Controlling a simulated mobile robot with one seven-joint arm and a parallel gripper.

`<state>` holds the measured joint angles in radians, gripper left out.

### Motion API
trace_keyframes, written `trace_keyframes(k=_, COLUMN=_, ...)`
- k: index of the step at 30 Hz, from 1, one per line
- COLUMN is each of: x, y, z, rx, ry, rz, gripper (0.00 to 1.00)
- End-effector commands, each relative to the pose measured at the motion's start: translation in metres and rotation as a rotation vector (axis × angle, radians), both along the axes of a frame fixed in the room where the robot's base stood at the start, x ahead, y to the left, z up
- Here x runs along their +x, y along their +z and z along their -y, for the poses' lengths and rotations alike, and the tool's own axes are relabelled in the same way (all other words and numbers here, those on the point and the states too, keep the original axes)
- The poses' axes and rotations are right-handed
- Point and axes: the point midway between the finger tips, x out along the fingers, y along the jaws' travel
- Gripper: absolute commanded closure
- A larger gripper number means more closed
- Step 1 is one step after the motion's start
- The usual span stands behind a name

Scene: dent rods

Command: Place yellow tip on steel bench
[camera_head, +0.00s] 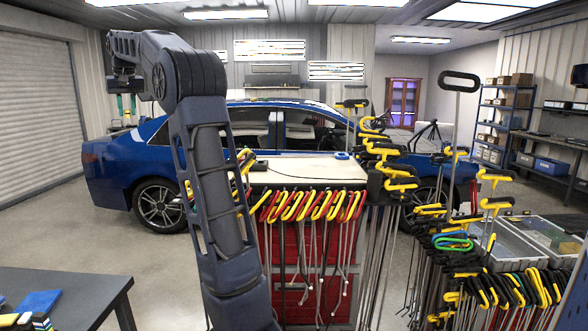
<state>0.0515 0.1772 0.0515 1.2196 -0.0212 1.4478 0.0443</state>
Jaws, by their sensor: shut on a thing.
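My arm rises through the middle left and bends at a high elbow, with its far links folded to the upper left. I cannot make out my gripper's fingers or anything held in them. A dark grey bench (75,292), which may be the steel bench, stands at the lower left. Small yellow, black and white pieces (36,321) lie on its near left part, cut by the frame edge. I cannot tell whether one of them is the yellow tip. A blue flat piece (38,303) lies beside them.
A red tool cart (285,265) with a pale wooden top (305,168) stands behind my arm, hung with red and yellow-handled rods. Racks of yellow-and-black-handled rods (490,290) crowd the right. A blue car (110,165) stands behind. The floor (110,240) between bench and car is clear.

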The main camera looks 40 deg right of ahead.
Motion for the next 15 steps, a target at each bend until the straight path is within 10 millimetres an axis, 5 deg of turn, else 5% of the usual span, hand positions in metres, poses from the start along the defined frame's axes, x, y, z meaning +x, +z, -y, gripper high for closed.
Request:
trace_keyframes(k=8, x=-0.001, y=-0.002, z=0.07, rx=0.003, ry=-0.165, rz=-0.007, gripper=0.95)
trace_keyframes(k=15, x=-0.014, y=-0.003, z=0.161, rx=0.007, ry=-0.386, rz=-0.011, gripper=0.95)
